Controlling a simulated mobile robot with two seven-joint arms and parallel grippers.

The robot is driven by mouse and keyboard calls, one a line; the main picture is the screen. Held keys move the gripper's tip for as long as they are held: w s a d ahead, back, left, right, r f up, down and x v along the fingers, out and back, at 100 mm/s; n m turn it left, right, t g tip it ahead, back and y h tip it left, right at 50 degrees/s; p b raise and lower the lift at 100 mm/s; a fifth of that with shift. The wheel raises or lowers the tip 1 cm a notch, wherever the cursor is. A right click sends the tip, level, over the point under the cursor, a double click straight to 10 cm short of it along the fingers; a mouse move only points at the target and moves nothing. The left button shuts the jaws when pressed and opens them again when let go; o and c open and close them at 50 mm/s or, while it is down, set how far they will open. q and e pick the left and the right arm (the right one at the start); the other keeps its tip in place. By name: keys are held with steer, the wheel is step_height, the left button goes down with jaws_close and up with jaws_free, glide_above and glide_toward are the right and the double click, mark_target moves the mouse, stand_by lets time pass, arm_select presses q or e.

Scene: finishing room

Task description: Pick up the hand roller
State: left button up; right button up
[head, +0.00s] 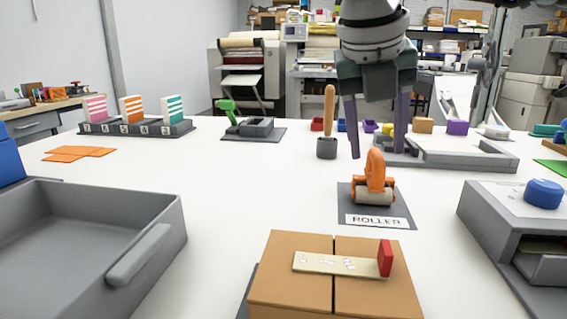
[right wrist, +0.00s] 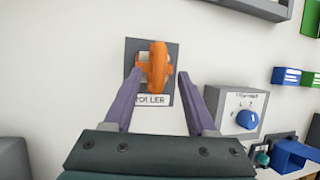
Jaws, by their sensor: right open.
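The hand roller (head: 374,184) has an orange handle and a pale cylinder. It stands on a dark grey mat labelled ROLLER (head: 376,219) on the white table. My right gripper (head: 378,152) is open and points down just above and behind the roller in the head view, with nothing between its purple fingers. In the right wrist view, the roller (right wrist: 155,68) lies ahead of the fingers, between their lines, and the gripper (right wrist: 154,84) looks apart from it. My left gripper is not in view.
A cardboard box (head: 290,285) with a ruler-like strip stands in front of the roller. A grey tray (head: 150,215) is at left, and a grey device with a blue knob (head: 543,193) at right. A wooden-handled tool (head: 328,120) stands behind. Table left of the roller is clear.

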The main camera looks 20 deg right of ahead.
steer(key=shift+x, duration=1.05)
jaws_close()
